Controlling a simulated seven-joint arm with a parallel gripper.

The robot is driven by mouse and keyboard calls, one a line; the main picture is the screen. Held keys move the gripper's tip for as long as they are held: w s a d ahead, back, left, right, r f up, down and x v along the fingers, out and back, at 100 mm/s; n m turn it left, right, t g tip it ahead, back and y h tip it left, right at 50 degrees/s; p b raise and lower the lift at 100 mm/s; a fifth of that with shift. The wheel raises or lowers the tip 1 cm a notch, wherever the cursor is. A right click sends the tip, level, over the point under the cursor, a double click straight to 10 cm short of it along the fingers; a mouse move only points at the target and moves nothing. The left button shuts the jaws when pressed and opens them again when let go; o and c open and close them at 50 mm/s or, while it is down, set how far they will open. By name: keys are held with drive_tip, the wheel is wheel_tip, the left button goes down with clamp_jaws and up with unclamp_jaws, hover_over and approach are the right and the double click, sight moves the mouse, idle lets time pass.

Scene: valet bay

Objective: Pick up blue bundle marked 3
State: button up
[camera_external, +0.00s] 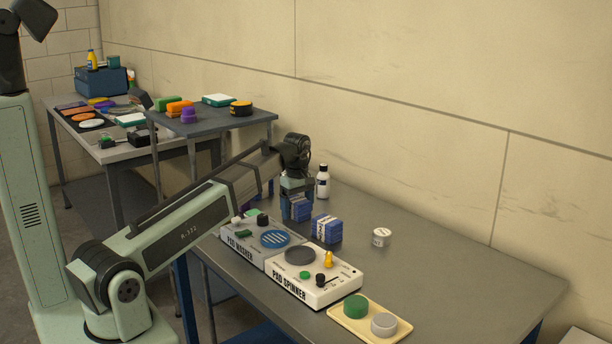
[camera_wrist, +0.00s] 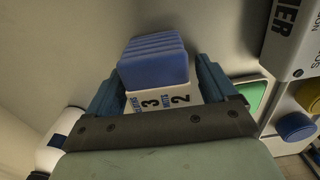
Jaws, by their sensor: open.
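A blue bundle (camera_wrist: 155,60) of stacked layers with a white band lies between the fingers of my gripper (camera_wrist: 158,76) in the wrist view. The black figures 3 and 2 both show on white near its lower edge; whether both belong to one bundle I cannot tell. In the external view my gripper (camera_external: 297,190) points down over the table, with a blue bundle (camera_external: 300,211) at its fingers. Its jaws are open around the bundle. A second blue bundle (camera_external: 326,229) with a white marked band stands just right of it. The held-side label is partly hidden.
A white bottle (camera_external: 322,182) stands close behind the gripper. The pad washer (camera_external: 244,243) and pad spinner (camera_external: 314,281) lie in front. A small white tub (camera_external: 381,237) and a yellow tray (camera_external: 347,326) are to the right. The table's right side is clear.

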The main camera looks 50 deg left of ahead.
drive_tip(key=shift+c, duration=0.4)
drive_tip(key=c, duration=1)
drive_tip(key=shift+c, duration=0.2)
